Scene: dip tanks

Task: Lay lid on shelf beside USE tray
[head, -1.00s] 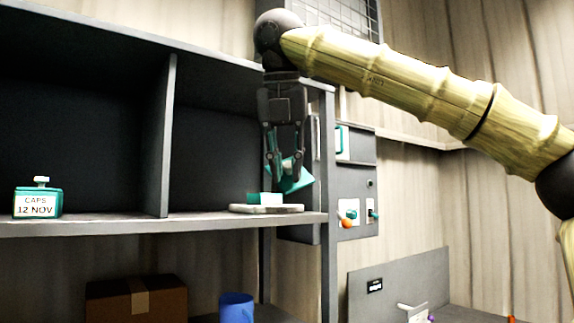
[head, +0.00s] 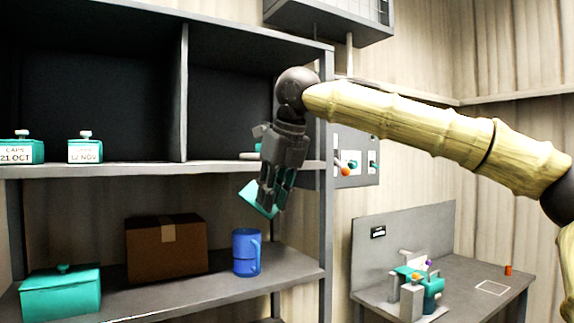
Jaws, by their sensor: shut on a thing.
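A flat teal piece, which looks like the lid (head: 257,199), is held tilted in my gripper (head: 271,206). My gripper points down and is shut on it. The lid shows just below the front edge of the upper shelf (head: 215,171) in the picture. Behind my gripper, a pale tray (head: 250,156) with a teal part on it is on the upper shelf's right end. It is mostly hidden, and no USE label can be read.
Two teal containers, labelled 21 OCT (head: 20,152) and 12 NOV (head: 85,151), stand on the upper shelf at left. The lower shelf holds a teal box (head: 60,292), a brown carton (head: 165,250) and a blue mug (head: 246,252). A grey bench (head: 465,283) stands at right.

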